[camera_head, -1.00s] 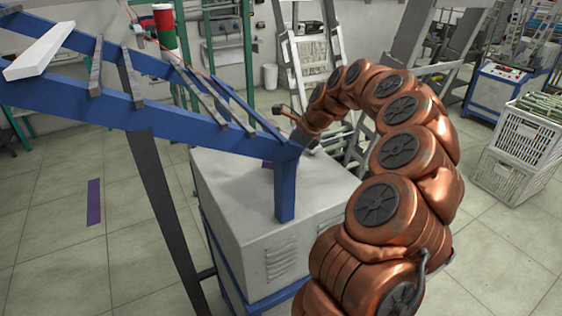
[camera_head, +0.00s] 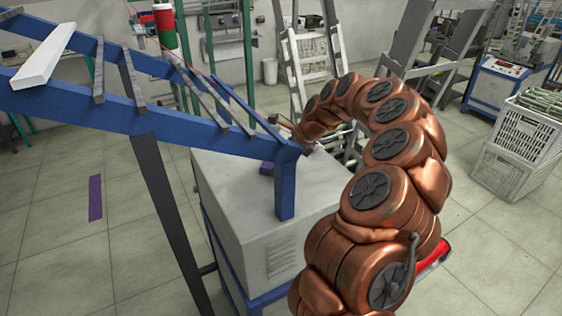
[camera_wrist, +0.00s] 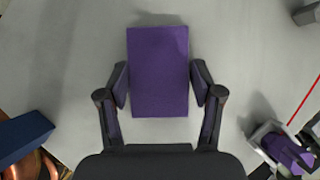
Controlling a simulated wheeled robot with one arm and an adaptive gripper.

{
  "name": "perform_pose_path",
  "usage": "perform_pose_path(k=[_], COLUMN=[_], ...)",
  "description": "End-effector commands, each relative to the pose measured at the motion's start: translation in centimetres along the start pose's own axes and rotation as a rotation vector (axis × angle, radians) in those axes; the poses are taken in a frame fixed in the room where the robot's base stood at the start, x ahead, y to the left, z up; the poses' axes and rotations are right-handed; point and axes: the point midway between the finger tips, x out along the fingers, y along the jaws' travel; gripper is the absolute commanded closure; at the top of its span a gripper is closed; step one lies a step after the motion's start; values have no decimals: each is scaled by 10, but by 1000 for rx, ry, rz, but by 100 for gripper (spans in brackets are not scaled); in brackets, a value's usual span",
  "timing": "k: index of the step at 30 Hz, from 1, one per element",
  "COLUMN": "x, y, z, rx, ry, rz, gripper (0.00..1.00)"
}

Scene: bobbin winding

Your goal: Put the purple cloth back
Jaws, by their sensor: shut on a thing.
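The purple cloth (camera_wrist: 158,50) is a flat, upright-looking rectangle in the middle of the wrist view, over a pale grey surface. My gripper (camera_wrist: 160,84) has one finger at each side edge of it and is shut on it. In the head view a small purple patch (camera_head: 266,168) shows on top of the grey cabinet (camera_head: 240,190), partly behind the blue post. My gripper is hidden there behind the blue frame and my arm. I cannot tell whether the cloth touches the surface.
A blue frame (camera_head: 200,135) crosses over the cabinet, close to my arm. Another purple piece (camera_wrist: 284,152) sits by a grey part at the wrist view's lower right. A purple strip (camera_head: 95,198) lies on the floor. White crates (camera_head: 525,140) stand at right.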

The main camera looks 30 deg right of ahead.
Motion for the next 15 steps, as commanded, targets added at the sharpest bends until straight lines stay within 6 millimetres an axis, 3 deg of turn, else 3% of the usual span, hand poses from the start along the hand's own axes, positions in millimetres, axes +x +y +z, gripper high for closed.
perform_pose_path(k=[3, 4, 11, 15], x=[3, 3, 3, 3], y=[0, 0, 0, 0], z=[-2, -2, -2, -2], rx=[1, 0, 0, 0], ry=[0, 0, 0, 0], rz=[0, 0, 0, 0], gripper=[67, 33, 9, 9])
